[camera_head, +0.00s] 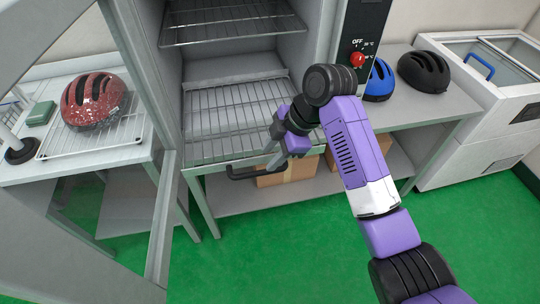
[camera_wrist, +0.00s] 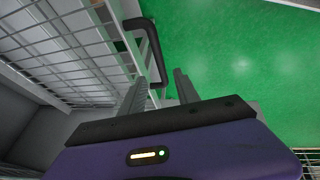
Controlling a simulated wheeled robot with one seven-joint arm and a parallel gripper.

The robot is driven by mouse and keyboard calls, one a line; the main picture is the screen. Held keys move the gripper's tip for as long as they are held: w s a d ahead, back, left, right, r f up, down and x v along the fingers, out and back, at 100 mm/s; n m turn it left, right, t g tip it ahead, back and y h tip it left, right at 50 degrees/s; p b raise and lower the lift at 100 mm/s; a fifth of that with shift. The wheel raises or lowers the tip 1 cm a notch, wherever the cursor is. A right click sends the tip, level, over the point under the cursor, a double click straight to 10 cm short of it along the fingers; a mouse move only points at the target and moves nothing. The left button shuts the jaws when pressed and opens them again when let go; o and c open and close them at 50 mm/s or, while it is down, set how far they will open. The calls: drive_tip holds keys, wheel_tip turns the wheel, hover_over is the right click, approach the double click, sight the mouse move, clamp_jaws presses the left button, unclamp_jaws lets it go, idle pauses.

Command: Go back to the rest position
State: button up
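My gripper (camera_head: 271,160) is in front of the open cabinet, low at the level of its lower wire rack. In the wrist view the two grey fingers of my gripper (camera_wrist: 160,88) stand apart with a gap between them. A black bar handle (camera_head: 243,174) is close to the fingertips. In the wrist view the handle (camera_wrist: 152,45) reaches down to the gap between the fingers; I cannot tell whether it touches them. Nothing is visibly gripped. My forearm hides part of the cabinet's right side.
The cabinet holds an upper rack (camera_head: 230,24) and a lower rack (camera_head: 225,118). Its door (camera_head: 165,225) stands open at left. A red helmet (camera_head: 93,99) is on the left table; a blue helmet (camera_head: 379,82) and black helmet (camera_head: 424,71) are at right. The green floor (camera_head: 300,255) is clear.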

idle(0.3)
drive_tip(key=w+a+r+m+t+y, duration=0.2)
drive_tip(key=w+r+m+t, duration=0.4)
drive_tip(key=w+m+t, duration=0.15)
drive_tip(key=s+d+f+m+t+h, duration=0.2)
drive_tip(key=s+d+m+t, duration=0.4)
drive_tip(key=s, duration=0.3)
drive_tip(key=s+d+f+m+t+h, duration=0.2)
drive_tip(key=s+d+m+t, duration=0.1)
drive_tip(key=s+d+m, duration=0.55)
drive_tip(key=s+d+h, duration=0.1)
drive_tip(key=s+d, duration=0.2)
drive_tip(key=s, duration=0.7)
drive_tip(key=s+d+g+h, duration=0.1)
drive_tip(key=s+d, duration=0.2)
drive_tip(key=s, duration=0.8)
drive_tip(key=s+d+g+h, duration=0.1)
drive_tip(key=s+d, duration=0.2)
drive_tip(key=s, duration=0.8)
drive_tip(key=shift+s+d, duration=0.15)
drive_tip(key=shift+d, duration=0.2)
